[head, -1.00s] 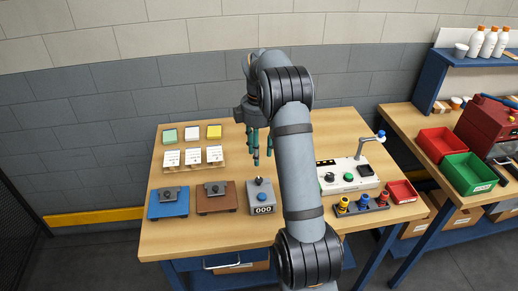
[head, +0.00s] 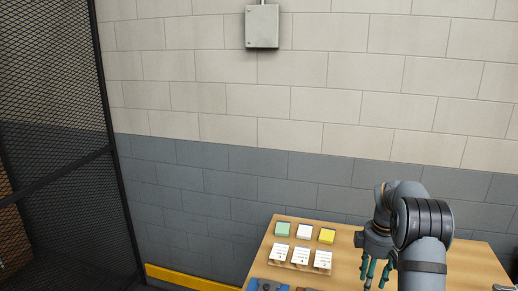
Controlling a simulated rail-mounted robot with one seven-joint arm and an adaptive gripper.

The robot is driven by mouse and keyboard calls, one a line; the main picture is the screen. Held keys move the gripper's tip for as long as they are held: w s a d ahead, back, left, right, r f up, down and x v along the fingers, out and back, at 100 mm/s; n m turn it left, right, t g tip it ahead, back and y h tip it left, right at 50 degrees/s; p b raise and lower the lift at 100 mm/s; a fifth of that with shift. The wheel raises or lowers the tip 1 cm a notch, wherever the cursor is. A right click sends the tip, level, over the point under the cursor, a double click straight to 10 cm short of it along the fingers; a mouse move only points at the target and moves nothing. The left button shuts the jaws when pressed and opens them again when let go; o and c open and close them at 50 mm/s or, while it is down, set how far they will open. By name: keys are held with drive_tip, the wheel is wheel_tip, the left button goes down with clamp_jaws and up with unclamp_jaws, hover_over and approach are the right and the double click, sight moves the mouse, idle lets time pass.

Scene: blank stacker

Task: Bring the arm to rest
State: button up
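My gripper (head: 376,274) is at the lower right of the head view, pointing down over the wooden table. Its green-tipped fingers stand apart with a gap between them, and I see nothing held there. It is to the right of the small cards and coloured blocks. My grey arm (head: 424,260) comes up from the bottom edge, and its lower part is out of frame.
White cards (head: 301,256) stand in front. A blue fixture (head: 266,285) is cut off below. A mesh fence (head: 60,130) stands left.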

wheel_tip(320, 180, down, 8)
drive_tip(key=shift+r, duration=0.15)
idle(0.4)
